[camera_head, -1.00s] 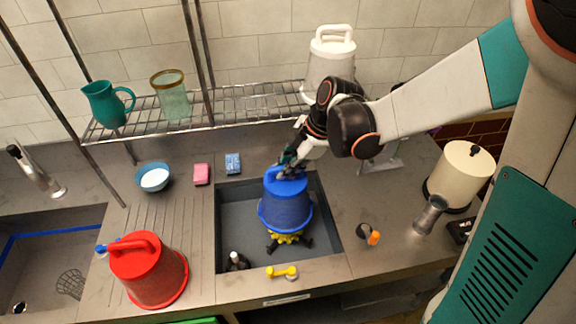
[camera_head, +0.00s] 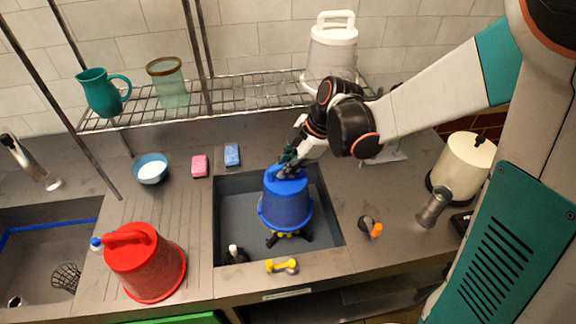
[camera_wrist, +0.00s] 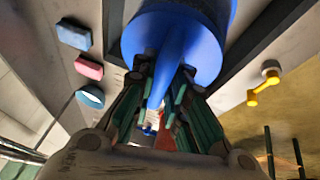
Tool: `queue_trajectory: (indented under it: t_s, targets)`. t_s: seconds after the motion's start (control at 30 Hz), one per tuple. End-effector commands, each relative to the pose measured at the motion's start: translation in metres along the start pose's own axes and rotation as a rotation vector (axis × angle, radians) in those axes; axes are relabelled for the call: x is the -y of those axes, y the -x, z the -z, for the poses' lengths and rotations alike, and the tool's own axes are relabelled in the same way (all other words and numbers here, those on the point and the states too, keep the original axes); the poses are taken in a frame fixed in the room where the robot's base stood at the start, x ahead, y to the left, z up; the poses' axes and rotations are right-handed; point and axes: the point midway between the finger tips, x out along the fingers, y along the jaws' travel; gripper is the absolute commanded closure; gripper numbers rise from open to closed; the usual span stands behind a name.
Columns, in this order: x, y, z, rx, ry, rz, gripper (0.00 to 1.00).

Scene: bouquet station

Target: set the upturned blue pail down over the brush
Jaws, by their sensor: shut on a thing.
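The blue pail (camera_head: 286,202) is upside down, its wide rim facing down, above the grey sink basin (camera_head: 235,205). My gripper (camera_head: 290,163) is shut on the handle on its upturned base; the wrist view shows the blue pail (camera_wrist: 190,45) between the fingers. I cannot tell whether the rim touches anything.
A yellow dumbbell-shaped thing (camera_head: 282,266) lies on the front edge. A red pail (camera_head: 146,265) stands left; a grey and orange thing (camera_head: 371,227) lies right. Sponges (camera_head: 232,155) lie behind.

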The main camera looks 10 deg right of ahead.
Motion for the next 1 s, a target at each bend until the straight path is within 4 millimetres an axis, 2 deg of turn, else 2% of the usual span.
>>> queue_trajectory:
  t_s: [0.47,1.0]
  targets:
    - [0.0,0.0,0.0,0.0,0.0,0.0,1.0]
    - [0.003,-0.012,-0.005,0.0,0.0,0.0,1.0]
